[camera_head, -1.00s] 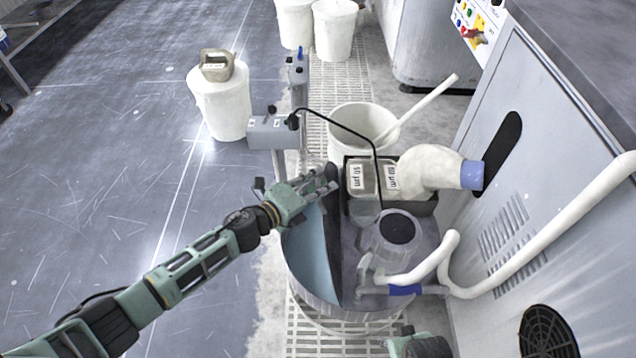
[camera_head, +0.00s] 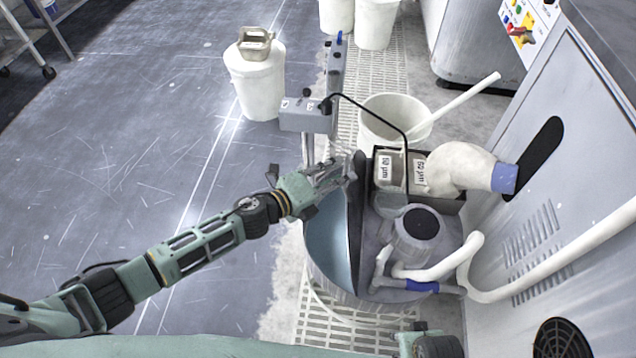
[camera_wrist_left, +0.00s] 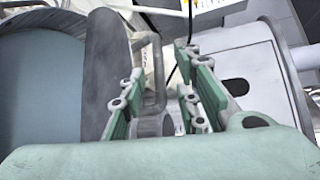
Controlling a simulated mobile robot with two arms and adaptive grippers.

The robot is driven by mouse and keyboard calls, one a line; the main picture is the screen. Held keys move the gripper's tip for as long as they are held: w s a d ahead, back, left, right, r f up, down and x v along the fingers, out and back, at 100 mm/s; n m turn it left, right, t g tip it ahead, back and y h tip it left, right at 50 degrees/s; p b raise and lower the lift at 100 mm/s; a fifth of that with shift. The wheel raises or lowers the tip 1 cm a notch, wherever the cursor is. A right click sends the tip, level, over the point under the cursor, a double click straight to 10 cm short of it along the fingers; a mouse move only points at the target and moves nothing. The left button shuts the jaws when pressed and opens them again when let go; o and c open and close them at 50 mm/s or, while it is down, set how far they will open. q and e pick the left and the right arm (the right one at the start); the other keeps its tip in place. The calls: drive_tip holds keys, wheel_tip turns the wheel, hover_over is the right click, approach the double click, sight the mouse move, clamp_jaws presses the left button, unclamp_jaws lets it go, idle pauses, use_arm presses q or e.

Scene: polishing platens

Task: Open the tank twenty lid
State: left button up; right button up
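The round tank (camera_head: 328,285) stands at centre right in the head view. Its left half is open, showing a blue-grey interior (camera_head: 330,240). A dark lid flap (camera_head: 357,225) stands raised along the middle; it also shows left of the fingers in the wrist view (camera_wrist_left: 104,70). My left gripper (camera_head: 345,172) is at the flap's far upper end. In the wrist view its fingers (camera_wrist_left: 162,100) are apart, with a grey loop handle (camera_wrist_left: 153,72) showing between or just beyond them; I cannot tell whether they touch it. A green part of my right arm shows at the bottom, without fingers.
A motor (camera_head: 415,232) with white hoses sits on the tank's right half. Boxes marked 50 µm (camera_head: 388,170) stand behind it. A white bucket (camera_head: 390,118), a white can (camera_head: 258,85) and a grey control box (camera_head: 305,115) are near. A machine cabinet (camera_head: 540,200) bounds the right.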

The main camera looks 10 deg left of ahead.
use_arm(q)
drive_tip(key=v, duration=0.8)
